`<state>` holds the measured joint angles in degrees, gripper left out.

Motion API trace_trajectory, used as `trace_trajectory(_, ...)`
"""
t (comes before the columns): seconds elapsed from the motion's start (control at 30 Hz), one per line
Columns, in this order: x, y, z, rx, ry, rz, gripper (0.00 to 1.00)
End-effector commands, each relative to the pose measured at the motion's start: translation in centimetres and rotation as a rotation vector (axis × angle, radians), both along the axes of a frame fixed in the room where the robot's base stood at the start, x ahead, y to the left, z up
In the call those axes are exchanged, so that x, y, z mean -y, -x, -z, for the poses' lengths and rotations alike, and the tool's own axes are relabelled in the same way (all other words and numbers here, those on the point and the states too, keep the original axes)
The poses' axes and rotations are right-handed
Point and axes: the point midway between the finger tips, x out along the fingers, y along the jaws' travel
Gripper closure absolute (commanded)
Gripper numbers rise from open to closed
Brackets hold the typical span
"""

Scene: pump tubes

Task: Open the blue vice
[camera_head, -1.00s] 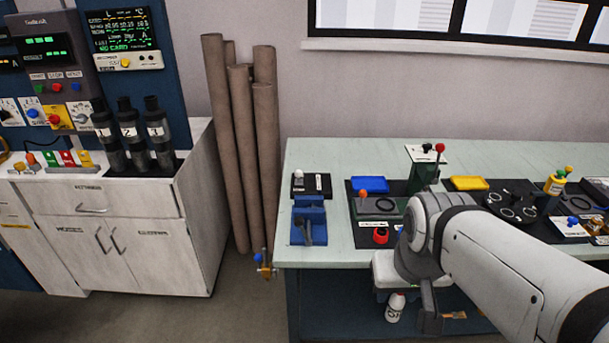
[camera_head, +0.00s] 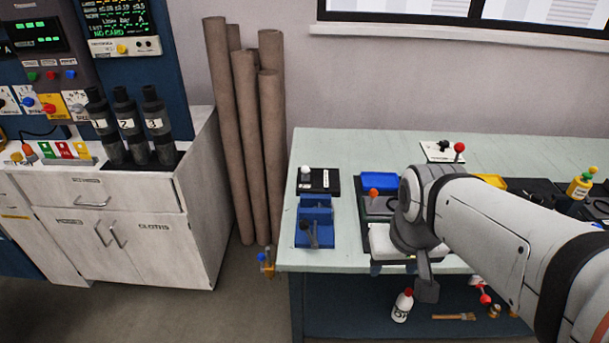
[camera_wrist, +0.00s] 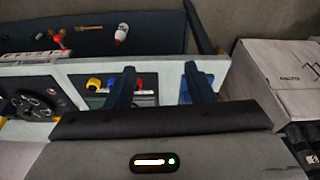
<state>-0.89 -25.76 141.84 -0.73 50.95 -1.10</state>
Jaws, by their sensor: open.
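The blue vice (camera_head: 316,213) sits at the left end of the pale green bench top, near its front edge, with a dark handle (camera_head: 311,234) at its front. In the wrist view, a blue part that looks like the vice (camera_wrist: 184,92) is partly hidden behind one finger. My gripper (camera_wrist: 159,66) is open, with two dark fingers spread apart and nothing seen between them. In the head view my arm hangs over the bench to the right of the vice, apart from it. How far the vice's jaws are apart is too small to tell.
A black block with a white knob (camera_head: 320,181) stands just behind the vice. A blue tray (camera_head: 380,182) and an orange-knobbed fixture (camera_head: 374,194) lie to its right. Brown tubes (camera_head: 245,140) lean against the wall at left. A white cabinet (camera_head: 125,230) stands further left.

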Motion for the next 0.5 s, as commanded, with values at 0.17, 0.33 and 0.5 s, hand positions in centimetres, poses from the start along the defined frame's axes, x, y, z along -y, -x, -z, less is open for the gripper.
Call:
trace_trajectory(0.17,-0.7,-5.3,-0.8,-0.034,0.049,-0.158,0.52)
trace_trajectory(0.33,-3.9,-11.7,0.1,-0.066,0.112,-0.356,0.52)
trace_trajectory(0.5,-8.2,-17.4,2.8,-0.094,0.17,-0.559,0.52)
